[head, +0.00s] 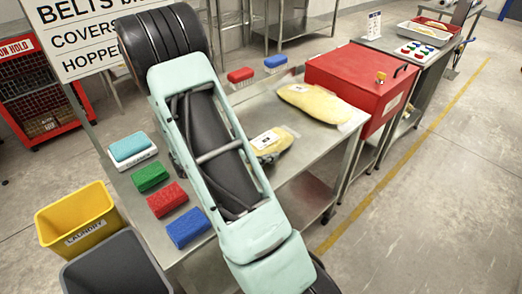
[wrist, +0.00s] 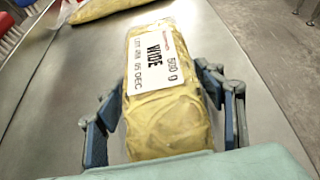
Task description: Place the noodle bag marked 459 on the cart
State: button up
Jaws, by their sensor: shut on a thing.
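A yellow noodle bag (wrist: 168,122) with a white label reading WIDE, 500 g and a lot line fills the middle of the wrist view. My gripper (wrist: 160,84) has a blue-grey finger on each side of it and is shut on it. In the head view this bag (head: 270,146) shows beside my arm, over the steel table, with its near part hidden. I cannot read 459 on it. A second noodle bag (head: 312,102) lies farther back on the table; its end also shows in the wrist view (wrist: 103,9). I cannot clearly identify the cart.
A red box (head: 350,82) stands at the right end of the steel table (head: 318,150). Beyond it are a button panel (head: 417,50) and a red-rimmed tray (head: 428,29). Several brushes and sponges line the table's left side, near a yellow bin (head: 78,217). Floor at right is clear.

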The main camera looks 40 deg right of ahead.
jog(key=shift+f, duration=0.2)
jog(key=o, duration=1.6)
jog(key=shift+r, duration=0.15)
jog(key=p+v, duration=0.1)
jog(key=v, duration=1)
jog(key=shift+a, duration=0.2)
jog(key=shift+s+a+r, duration=0.1)
jog(key=shift+a+r, duration=0.05)
jog(key=shift+a, duration=0.15)
